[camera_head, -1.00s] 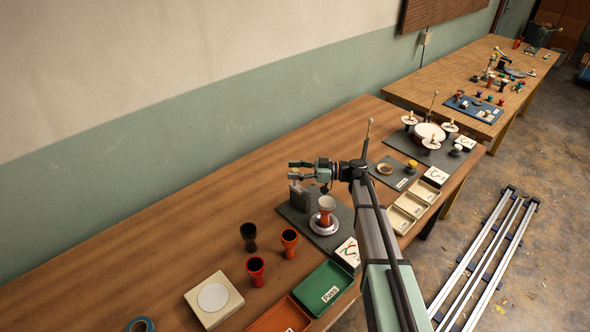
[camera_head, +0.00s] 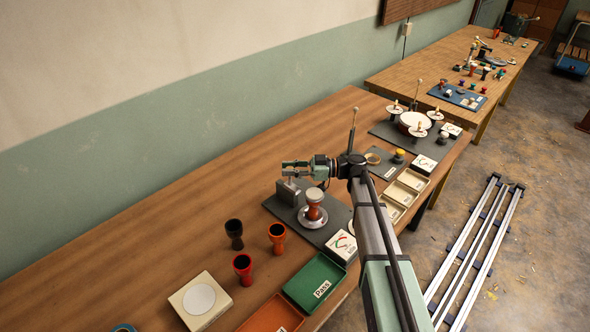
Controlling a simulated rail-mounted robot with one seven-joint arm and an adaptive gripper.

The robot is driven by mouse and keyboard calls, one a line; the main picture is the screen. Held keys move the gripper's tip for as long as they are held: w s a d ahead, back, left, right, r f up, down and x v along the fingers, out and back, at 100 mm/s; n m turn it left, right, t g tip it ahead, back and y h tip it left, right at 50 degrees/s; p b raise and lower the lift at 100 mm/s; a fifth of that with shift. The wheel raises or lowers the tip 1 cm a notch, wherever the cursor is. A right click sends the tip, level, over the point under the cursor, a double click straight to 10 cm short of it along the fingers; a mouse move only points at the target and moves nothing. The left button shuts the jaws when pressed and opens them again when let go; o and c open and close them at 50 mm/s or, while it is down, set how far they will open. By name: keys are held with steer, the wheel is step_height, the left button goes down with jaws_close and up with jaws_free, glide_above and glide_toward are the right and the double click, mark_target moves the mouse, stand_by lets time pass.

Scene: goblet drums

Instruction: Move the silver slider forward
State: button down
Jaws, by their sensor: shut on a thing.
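My gripper (camera_head: 288,170) is shut at the top of a grey upright fixture (camera_head: 288,191). What it grips is small and mostly hidden by the fingers; it appears to be the silver slider. The fixture stands at the back of a dark mat (camera_head: 335,225). In front of it, an orange goblet drum (camera_head: 314,212) with a pale top stands upright on a round silver base (camera_head: 302,221).
Black (camera_head: 234,233), orange (camera_head: 277,237) and red (camera_head: 242,267) goblets stand to the left. A green tray marked Pass (camera_head: 305,290) and an orange tray (camera_head: 270,318) are near the front edge. Cream trays (camera_head: 404,190) lie right of my arm.

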steer(key=shift+s+d+f, duration=0.1)
steer(key=shift+s, duration=0.05)
steer(key=c, duration=1.1)
jaws_free()
steer(key=shift+o, duration=0.8)
steer(key=shift+s+d, duration=0.1)
steer(key=shift+d, duration=0.05)
steer(key=w+d, duration=0.1)
steer(key=d, duration=1)
steer(key=shift+w+d, duration=0.25)
steer(key=shift+d, duration=0.15)
